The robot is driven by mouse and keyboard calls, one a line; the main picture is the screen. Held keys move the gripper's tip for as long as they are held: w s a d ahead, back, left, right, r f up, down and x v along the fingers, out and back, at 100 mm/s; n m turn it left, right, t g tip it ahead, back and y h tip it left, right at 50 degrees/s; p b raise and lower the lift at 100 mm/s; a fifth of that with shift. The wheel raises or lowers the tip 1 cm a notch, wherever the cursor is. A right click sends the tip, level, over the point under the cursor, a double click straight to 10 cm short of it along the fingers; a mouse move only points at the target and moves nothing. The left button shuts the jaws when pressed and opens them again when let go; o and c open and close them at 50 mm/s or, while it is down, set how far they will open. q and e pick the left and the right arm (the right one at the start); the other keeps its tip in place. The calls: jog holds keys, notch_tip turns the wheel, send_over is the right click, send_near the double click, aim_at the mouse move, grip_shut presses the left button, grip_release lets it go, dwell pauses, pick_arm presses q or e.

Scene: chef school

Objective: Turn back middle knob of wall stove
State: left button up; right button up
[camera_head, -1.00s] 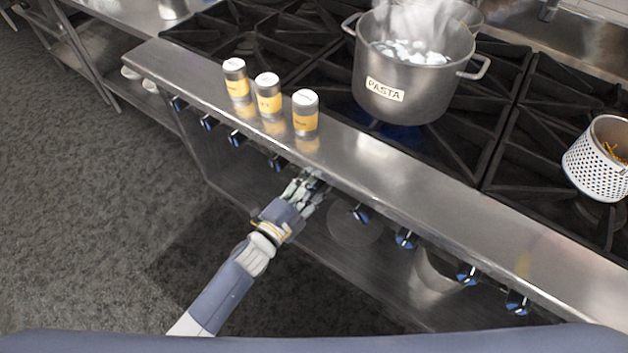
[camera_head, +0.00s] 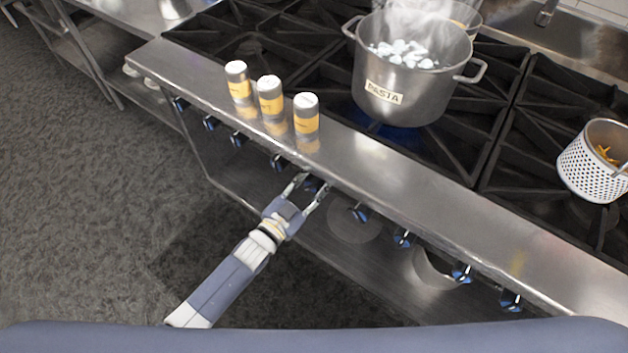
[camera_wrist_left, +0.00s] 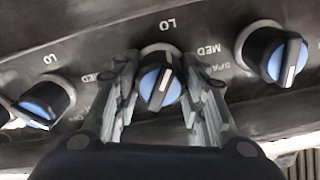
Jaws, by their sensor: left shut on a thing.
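A row of black knobs with blue faces runs along the front of the stove (camera_head: 400,192). My left gripper (camera_head: 314,187) is at a knob in the middle of the row. In the left wrist view, this knob (camera_wrist_left: 159,88) sits between the two fingers of the gripper (camera_wrist_left: 160,90), which are shut on its sides. Its white pointer line stands near vertical, tilted slightly, below a "LO" mark on the panel. A neighbouring knob shows at right (camera_wrist_left: 275,57) and another at left (camera_wrist_left: 44,102). My right gripper is not in view.
Three shakers (camera_head: 272,98) stand on the steel front ledge above the knobs. A steaming pot labelled PASTA (camera_head: 400,90) sits on a burner behind, over a blue flame. A white perforated basket (camera_head: 590,170) is at right. The floor at left is clear.

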pick_arm(q)
jog(key=shift+n, duration=1.2)
jog(key=o, duration=1.1)
jog(key=shift+c, duration=0.2)
jog(key=v, duration=1.2)
jog(key=shift+f, duration=0.15)
